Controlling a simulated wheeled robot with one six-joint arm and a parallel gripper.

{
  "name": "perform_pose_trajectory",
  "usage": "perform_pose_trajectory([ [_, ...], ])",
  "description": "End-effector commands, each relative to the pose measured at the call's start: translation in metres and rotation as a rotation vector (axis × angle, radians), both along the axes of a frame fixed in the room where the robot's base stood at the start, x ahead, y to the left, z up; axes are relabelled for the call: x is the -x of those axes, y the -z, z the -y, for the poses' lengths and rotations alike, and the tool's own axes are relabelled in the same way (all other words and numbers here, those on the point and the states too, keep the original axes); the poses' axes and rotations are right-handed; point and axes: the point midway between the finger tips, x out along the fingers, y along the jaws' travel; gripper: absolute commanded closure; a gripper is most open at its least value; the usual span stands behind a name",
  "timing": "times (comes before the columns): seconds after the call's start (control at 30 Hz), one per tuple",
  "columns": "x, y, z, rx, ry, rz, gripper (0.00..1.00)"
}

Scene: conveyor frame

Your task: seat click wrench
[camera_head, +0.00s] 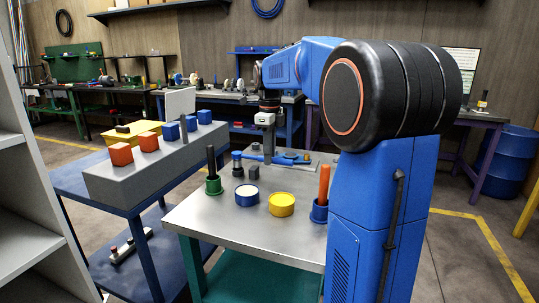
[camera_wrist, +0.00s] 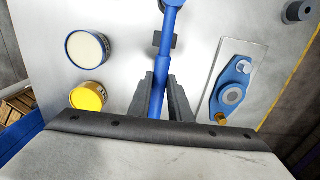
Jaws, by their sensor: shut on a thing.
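My gripper (camera_wrist: 160,88) is shut on a blue bar-shaped tool, which looks like the click wrench (camera_wrist: 170,30). The wrench runs up out of the wrist view, and its lower end is hidden between the fingers. In the head view my gripper (camera_head: 268,155) points down at the back of the metal table, with the blue wrench (camera_head: 252,158) lying across it. I cannot tell if the wrench touches the table. A blue flange-shaped part (camera_wrist: 234,93) with a round grey centre and a brass-coloured piece sits on a pale plate, right of my gripper and apart from it.
On the metal table (camera_head: 205,232) stand a white-topped blue tin (camera_head: 246,196), a yellow tin (camera_head: 281,205), a green holder (camera_head: 213,186) with a black rod, an orange handle (camera_head: 324,182) in a blue holder and a dark block (camera_head: 253,173). The conveyor (camera_head: 130,183) carries orange and blue cubes.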

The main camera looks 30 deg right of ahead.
Motion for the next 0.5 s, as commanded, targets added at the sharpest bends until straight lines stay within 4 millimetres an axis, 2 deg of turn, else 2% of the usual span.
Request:
perform_pose_trajectory([
  [0.5, -0.0002, 0.0074, 0.0, 0.0, 0.0, 0.0, 1.0],
])
